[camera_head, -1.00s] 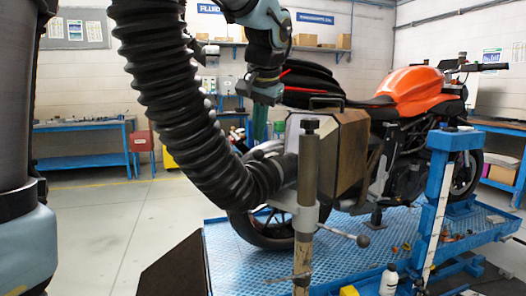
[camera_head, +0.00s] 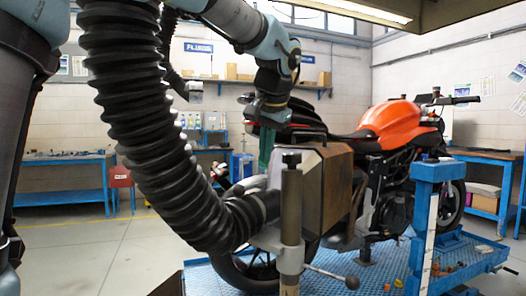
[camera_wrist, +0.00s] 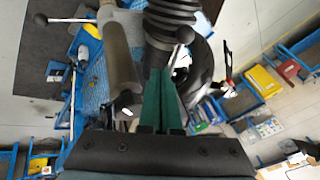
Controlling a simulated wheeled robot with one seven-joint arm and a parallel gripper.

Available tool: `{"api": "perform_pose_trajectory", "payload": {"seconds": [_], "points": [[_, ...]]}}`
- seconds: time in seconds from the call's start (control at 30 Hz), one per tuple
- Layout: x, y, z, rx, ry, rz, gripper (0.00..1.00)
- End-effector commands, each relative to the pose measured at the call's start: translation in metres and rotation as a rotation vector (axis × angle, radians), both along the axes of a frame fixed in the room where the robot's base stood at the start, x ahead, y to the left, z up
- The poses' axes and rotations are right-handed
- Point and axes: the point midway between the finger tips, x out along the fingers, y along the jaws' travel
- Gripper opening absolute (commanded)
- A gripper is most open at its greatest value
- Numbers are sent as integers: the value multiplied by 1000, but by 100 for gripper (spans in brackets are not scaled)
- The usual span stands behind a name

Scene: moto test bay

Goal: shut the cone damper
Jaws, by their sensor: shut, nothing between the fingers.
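A thick black ribbed hose (camera_head: 150,130) curves down to a grey fitting (camera_head: 262,207) behind an upright post; the hose also shows at the top of the wrist view (camera_wrist: 172,12). My gripper (camera_head: 265,160) points down beside the hose end. Its green fingers are together and empty, and in the wrist view (camera_wrist: 160,75) their tips are close to the knob. I cannot tell whether they touch it. The damper plate is hidden.
A brown box (camera_head: 335,185) with a top handle stands beside the hose end. A post (camera_head: 291,215) with a ball-ended clamp handle (camera_head: 335,276) is in front. The orange motorcycle (camera_head: 390,122) stands on a blue lift (camera_head: 425,235). Open floor (camera_head: 90,250) lies at left.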

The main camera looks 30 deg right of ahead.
Motion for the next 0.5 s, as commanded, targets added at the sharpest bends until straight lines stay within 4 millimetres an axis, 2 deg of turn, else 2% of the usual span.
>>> {"api": "perform_pose_trajectory", "payload": {"seconds": [0.3, 0.5], "points": [[32, -8, -58, 4, 2, 1, 0], [56, 3, -68, 1, 0, 3, 0]]}}
